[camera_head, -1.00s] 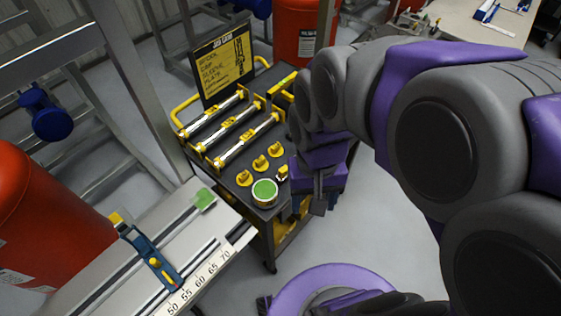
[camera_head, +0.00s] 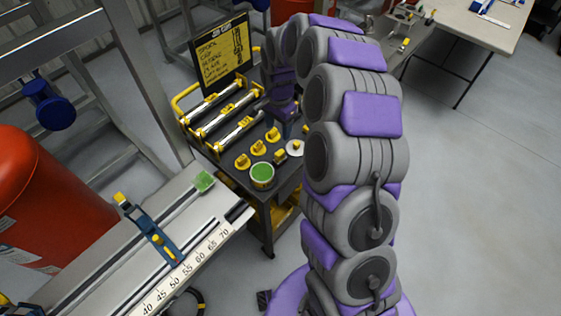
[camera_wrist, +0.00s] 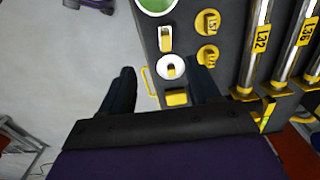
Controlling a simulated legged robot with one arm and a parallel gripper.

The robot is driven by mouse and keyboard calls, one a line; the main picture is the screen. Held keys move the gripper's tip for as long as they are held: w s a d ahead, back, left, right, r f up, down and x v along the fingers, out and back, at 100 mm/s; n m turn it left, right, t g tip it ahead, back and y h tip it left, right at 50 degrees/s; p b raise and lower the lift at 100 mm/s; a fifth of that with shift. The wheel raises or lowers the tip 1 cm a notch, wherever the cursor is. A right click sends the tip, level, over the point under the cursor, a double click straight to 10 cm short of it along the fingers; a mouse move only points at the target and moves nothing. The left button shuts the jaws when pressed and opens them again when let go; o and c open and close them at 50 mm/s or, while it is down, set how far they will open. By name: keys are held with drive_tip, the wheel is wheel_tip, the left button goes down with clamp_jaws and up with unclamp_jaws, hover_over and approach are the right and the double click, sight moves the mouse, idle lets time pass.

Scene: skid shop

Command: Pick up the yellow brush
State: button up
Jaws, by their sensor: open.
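My gripper (camera_wrist: 163,70) is open, its two dark fingers spread over the edge of the dark cart top, with nothing held. A small yellow block (camera_wrist: 177,98) lies on the cart between the fingers. A white disc with a yellow centre (camera_wrist: 172,67) lies near the fingertips. A small yellow-and-white piece (camera_wrist: 165,40) lies beyond it; it also shows in the head view (camera_head: 280,157). I cannot tell for sure which small yellow piece is the brush. In the head view my gripper (camera_head: 287,122) is above the cart's right side, partly hidden by my arm.
The cart (camera_head: 232,172) carries a green-topped can (camera_head: 262,175), several yellow knobs (camera_head: 258,148), a rack of metal rods (camera_head: 215,118) and a yellow sign (camera_head: 221,52). A bench with a ruler (camera_head: 190,262) stands at front left. Open floor lies to the right.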

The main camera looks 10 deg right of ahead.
sight(280, 158)
drive_tip(key=shift+m, duration=0.6)
drive_tip(key=f+b, duration=0.1)
drive_tip(key=f, duration=0.5)
drive_tip(key=w+f+b, duration=0.1)
drive_tip(key=f, duration=0.6)
drive_tip(key=f+b, duration=0.1)
drive_tip(key=f, duration=0.6)
drive_tip(key=shift+w+d+b, duration=0.35)
drive_tip(key=shift+d+b, duration=0.05)
drive_tip(key=shift+r, duration=0.15)
drive_tip(key=shift+c, duration=0.4)
clamp_jaws()
